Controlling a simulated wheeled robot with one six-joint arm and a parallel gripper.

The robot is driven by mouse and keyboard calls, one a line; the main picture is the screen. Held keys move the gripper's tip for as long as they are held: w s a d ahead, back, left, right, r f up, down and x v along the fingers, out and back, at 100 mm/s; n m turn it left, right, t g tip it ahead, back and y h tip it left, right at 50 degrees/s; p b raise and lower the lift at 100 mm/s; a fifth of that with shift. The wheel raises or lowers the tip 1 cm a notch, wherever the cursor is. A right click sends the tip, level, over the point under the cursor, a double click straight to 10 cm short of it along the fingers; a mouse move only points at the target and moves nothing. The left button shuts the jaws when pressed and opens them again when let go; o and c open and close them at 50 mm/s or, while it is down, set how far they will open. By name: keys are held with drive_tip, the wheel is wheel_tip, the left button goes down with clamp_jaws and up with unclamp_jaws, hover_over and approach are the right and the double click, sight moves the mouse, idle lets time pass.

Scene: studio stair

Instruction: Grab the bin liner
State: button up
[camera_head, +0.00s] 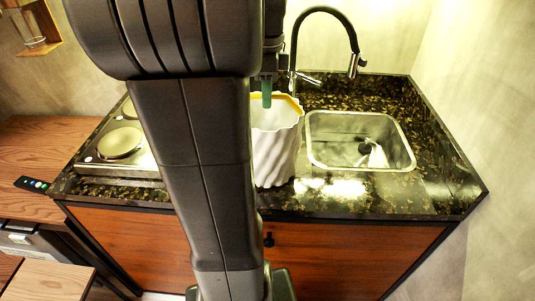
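A white, ribbed, open-topped vessel (277,150) with a yellow inner rim stands on the dark counter, left of the sink; it looks like the bin liner, though I cannot be sure. My arm hides its left side. My gripper (267,92) points down over the mouth of this vessel. A green piece shows at its tip; I cannot tell whether it is a finger or something held. Whether the gripper touches the vessel is unclear.
A steel sink (325,160) with a small white item (377,157) in it lies to the right. A black tap (352,40) arches behind. A hob (90,160) is on the left, and a remote (32,184) lies at the far left. The right counter is clear.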

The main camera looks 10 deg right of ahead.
drive_tip(key=shift+f, duration=0.7)
clamp_jaws()
